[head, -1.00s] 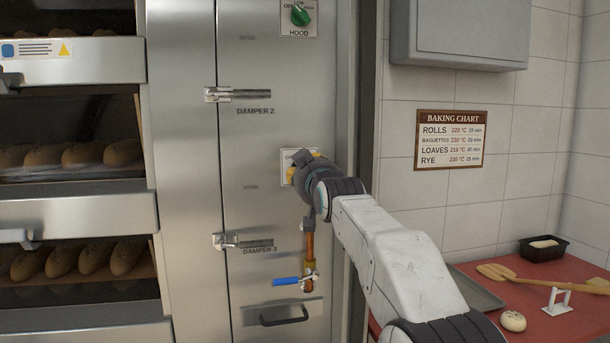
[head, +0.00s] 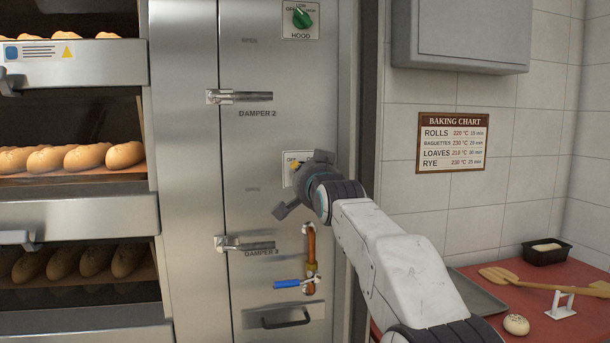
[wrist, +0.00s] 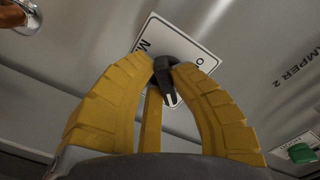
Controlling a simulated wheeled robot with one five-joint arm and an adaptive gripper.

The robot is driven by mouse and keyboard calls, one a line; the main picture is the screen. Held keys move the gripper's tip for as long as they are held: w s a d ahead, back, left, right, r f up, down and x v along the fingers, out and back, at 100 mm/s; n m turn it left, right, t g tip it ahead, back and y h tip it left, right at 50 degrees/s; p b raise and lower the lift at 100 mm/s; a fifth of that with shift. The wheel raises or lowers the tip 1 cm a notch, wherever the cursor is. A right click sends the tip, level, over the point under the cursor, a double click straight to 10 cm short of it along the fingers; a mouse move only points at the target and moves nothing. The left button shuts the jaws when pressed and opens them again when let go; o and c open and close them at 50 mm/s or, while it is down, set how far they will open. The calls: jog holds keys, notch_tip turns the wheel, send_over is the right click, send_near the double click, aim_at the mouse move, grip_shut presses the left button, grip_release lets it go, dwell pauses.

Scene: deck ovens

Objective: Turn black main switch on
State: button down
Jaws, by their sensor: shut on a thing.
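The black main switch (wrist: 166,82) is a small dark knob with a pale pointer line, on a white label plate (wrist: 190,45). The gripper is rolled, with one grey part pointing down-left. Which mark the pointer faces is hard to read.
Above is the green hood knob (head: 302,17). A blue-handled valve (head: 287,284) on a copper pipe and damper latches (head: 240,97) stick out from the panel nearby. The middle oven deck (head: 75,160) with loaves is brightly lit. A red counter (head: 460,290) stands at right.

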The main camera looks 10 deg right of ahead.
jog(key=shift+f+m, duration=0.15)
jog(key=shift+m, duration=0.25)
jog(key=c, duration=1.1)
grip_release()
jog(key=shift+w+a, duration=0.1)
jog(key=s, duration=1.2)
